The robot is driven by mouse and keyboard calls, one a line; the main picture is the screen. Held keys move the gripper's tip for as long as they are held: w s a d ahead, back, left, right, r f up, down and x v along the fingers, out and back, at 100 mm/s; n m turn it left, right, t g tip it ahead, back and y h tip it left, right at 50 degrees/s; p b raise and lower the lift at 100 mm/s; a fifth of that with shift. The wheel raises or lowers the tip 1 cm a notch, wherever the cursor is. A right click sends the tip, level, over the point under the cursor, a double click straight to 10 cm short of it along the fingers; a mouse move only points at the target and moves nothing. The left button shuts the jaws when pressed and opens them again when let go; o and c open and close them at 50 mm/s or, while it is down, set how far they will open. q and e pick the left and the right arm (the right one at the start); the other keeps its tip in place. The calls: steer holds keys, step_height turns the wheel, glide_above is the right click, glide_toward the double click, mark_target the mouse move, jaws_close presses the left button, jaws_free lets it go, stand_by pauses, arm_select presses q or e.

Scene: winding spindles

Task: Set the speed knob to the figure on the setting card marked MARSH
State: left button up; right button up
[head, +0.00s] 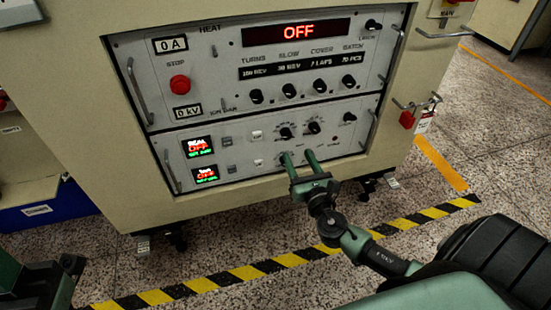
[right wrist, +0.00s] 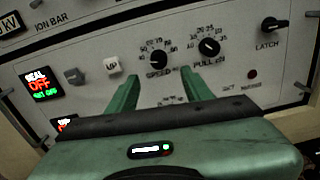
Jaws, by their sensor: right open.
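The speed knob (head: 286,132) is a small black knob on the lower grey panel. In the right wrist view the same knob (right wrist: 158,58) has SPEED printed under it and figures around it. My right gripper (head: 297,153) is open and empty, its two green fingers pointing at the panel just below the speed knob. In the right wrist view the open fingertips (right wrist: 160,75) lie either side of the SPEED label; contact with the panel cannot be told. No card marked MARSH can be made out. Part of my left arm shows at the lower left, without its fingers.
A similar black knob, PULL EN (right wrist: 208,47), sits right of the speed knob. The LATCH knob (right wrist: 270,25) is farther right. Metal handles (head: 376,122) flank the panels. A red padlock (head: 407,119) hangs at the right. A red STOP button (head: 180,84) is upper left.

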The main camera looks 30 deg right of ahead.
mark_target(288, 137)
steer(key=b+x, duration=0.1)
steer(key=x, duration=0.7)
steer(key=shift+a+r, duration=0.15)
steer(key=shift+r, duration=0.05)
jaws_close()
